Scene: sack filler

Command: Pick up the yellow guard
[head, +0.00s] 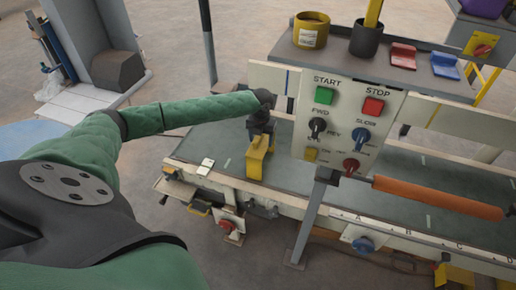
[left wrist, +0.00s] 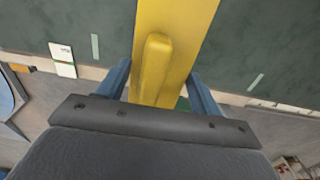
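The yellow guard (head: 256,160) stands on the green belt, left of the control panel in the head view. My left gripper (head: 262,131) is right above it, pointing down. In the left wrist view the guard (left wrist: 176,30) is a broad yellow plate with a raised bar in its middle. The two blue fingers of the left gripper (left wrist: 160,85) are spread on either side of the bar, with a gap to it on both sides. Whether the fingertips touch the plate cannot be seen. My right gripper is not in view.
The control panel (head: 347,125) with its buttons and knobs stands close right of the left gripper. A grey shelf (head: 430,78) above it holds cans and red and blue pieces. An orange roller (head: 437,198) crosses the belt at the right. The belt (head: 215,148) left of the guard is mostly clear.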

